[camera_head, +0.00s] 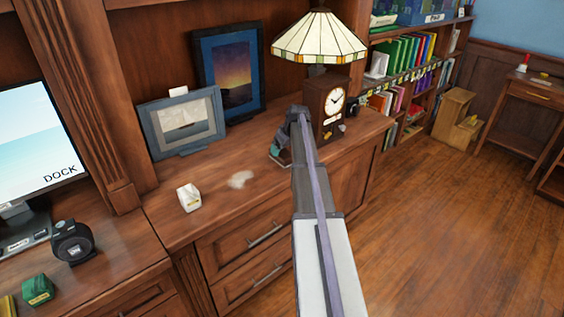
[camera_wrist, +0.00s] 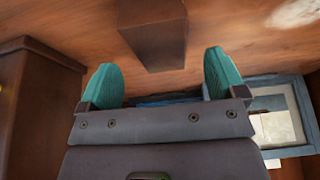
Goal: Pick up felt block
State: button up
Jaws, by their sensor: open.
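My gripper (camera_head: 281,153) is over the desk, left of the clock, at the end of my arm. In the wrist view, its two teal fingers (camera_wrist: 161,68) stand wide apart with nothing held between them. A dark brown block (camera_wrist: 155,38) shows beyond the gap between the fingertips, apart from them. It may be the felt block, but its material is not clear. I cannot make it out in the head view, where my arm and gripper cover that spot.
A brown clock (camera_head: 333,103) and a stained-glass lamp (camera_head: 318,38) stand close by the gripper. A blue-framed picture (camera_head: 150,125) stands to the left. A small white box (camera_head: 188,197) and a pale smudge (camera_head: 240,179) are on the desk (camera_head: 225,215), whose front-left area is mostly clear.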

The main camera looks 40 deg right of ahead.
aim_at(283, 152)
jog(key=b+x, duration=0.4)
jog(key=x, duration=0.1)
jog(key=shift+f+b, duration=0.2)
jog(key=shift+b, duration=0.1)
jog(key=shift+s+r, duration=0.1)
jog(key=shift+r, duration=0.15)
jog(key=shift+f, duration=0.2)
jog(key=c, duration=1.1)
jog(key=shift+o, duration=0.2)
jog(key=shift+r, duration=0.1)
notch_tip(283, 152, up, 11)
jog(key=p, duration=1)
jog(key=shift+f+p, duration=0.25)
jog(key=shift+p, duration=0.15)
jog(key=shift+f, duration=0.15)
